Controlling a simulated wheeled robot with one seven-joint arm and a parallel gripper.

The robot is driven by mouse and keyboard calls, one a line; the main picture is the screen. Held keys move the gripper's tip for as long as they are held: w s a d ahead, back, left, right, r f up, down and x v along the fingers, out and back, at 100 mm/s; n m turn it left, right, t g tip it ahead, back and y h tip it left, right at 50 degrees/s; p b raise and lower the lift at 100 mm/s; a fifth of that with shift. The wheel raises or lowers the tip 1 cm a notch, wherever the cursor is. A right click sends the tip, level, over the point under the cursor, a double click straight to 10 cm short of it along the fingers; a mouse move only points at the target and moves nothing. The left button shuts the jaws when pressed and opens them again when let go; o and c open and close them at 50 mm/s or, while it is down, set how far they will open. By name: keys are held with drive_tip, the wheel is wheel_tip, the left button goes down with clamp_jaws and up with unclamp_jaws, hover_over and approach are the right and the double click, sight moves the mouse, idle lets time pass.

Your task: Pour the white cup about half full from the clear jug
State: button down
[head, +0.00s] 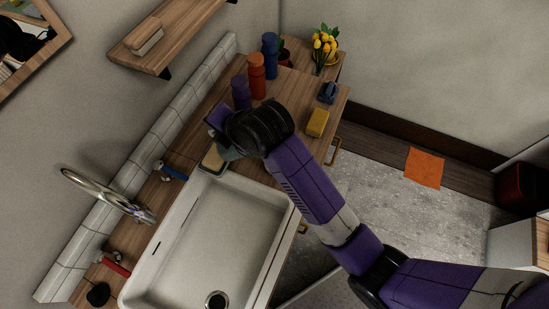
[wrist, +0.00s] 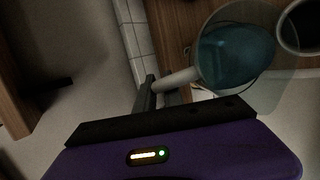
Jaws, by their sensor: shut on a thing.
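In the wrist view, my gripper (wrist: 158,92) is shut on the pale handle of the clear jug (wrist: 262,80). The jug holds a dark teal liquid. The white cup (wrist: 280,38) is at the right edge of the wrist view, past the jug; its rim is pale, its inside looks dark, and part of it is cut off. The jug's rim appears close to the cup; I cannot tell whether they touch. In the head view, my dark wrist hides most of the gripper, and I cannot make out the jug or cup clearly there.
A white sink (head: 215,235) lies below my arm. An orange bottle (head: 256,78), a blue bottle (head: 269,55) and a purple bottle (head: 240,92) stand on the wooden counter. A yellow block (head: 317,122) and yellow flowers (head: 325,45) are farther right. A shelf (head: 165,45) hangs above.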

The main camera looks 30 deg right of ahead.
drive_tip(key=shift+w+a+f+g+h, duration=0.1)
drive_tip(key=shift+w+a+g+h, duration=0.2)
drive_tip(key=shift+a+g+h, duration=0.15)
drive_tip(key=shift+w+f+n+g+h, duration=0.2)
drive_tip(key=shift+f+n+g+h, duration=0.2)
drive_tip(key=shift+f+g+h, duration=1.05)
drive_tip(key=shift+g, duration=0.1)
drive_tip(key=shift+s+d+f+n+g+h, duration=0.15)
drive_tip(key=shift+s+f+n+g+h, duration=0.1)
drive_tip(key=shift+f+g+h, duration=0.25)
drive_tip(key=shift+s+d+f+n+g+h, duration=0.1)
drive_tip(key=shift+f+n+g+h, duration=0.15)
drive_tip(key=shift+f+g+h, duration=0.25)
drive_tip(key=shift+r, duration=0.1)
drive_tip(key=shift+r, duration=2.45)
